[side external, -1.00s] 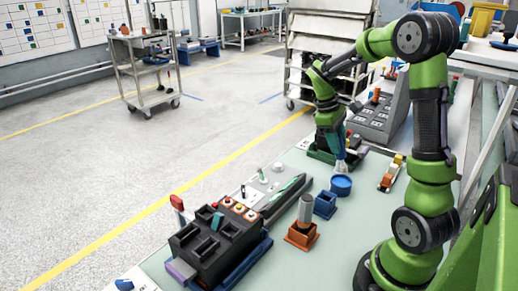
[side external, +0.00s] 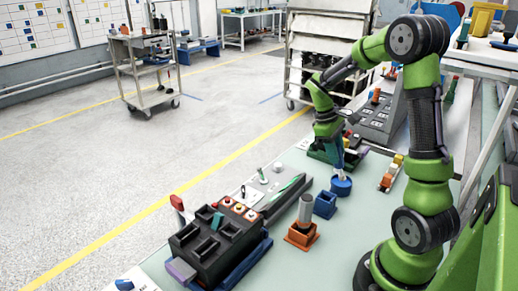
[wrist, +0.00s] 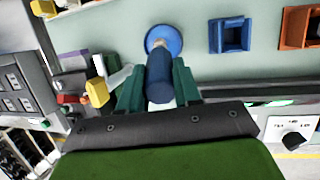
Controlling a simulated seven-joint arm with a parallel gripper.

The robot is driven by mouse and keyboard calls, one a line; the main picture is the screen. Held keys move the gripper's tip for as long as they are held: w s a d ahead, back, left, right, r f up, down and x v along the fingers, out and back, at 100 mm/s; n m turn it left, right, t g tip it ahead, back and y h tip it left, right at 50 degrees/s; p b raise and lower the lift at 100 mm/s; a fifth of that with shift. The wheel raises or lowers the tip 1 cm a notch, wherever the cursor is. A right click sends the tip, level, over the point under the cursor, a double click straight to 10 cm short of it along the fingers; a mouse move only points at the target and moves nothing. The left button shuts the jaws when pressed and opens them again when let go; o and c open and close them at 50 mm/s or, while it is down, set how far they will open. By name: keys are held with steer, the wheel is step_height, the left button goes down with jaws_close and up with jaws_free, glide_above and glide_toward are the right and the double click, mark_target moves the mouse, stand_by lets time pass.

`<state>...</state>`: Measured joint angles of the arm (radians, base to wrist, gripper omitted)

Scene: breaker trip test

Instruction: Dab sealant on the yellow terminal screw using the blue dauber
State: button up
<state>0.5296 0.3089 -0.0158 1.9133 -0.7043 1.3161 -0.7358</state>
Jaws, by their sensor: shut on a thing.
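My gripper (wrist: 158,76) is shut on the blue dauber (wrist: 160,82), a blue cylinder with a pale neck, in the wrist view. The dauber's tip end is at the round blue dish (wrist: 176,36), over or inside it; the tip itself is hidden. In the side view my gripper (side external: 342,156) is low over the same blue dish (side external: 341,188), with the dauber upright between. Small coloured round tops (side external: 239,208) sit in a row on the dark block at front left.
A square blue holder (side external: 325,205) and an orange holder (side external: 301,238) with a grey cylinder stand near the dish. A sloped grey console (side external: 375,125) stands behind. A red-topped lever (side external: 178,203) rises beside the dark block.

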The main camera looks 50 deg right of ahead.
steer(key=shift+f, duration=0.75)
stand_by(1.4)
steer(key=shift+r, duration=0.1)
steer(key=shift+r, duration=3.5)
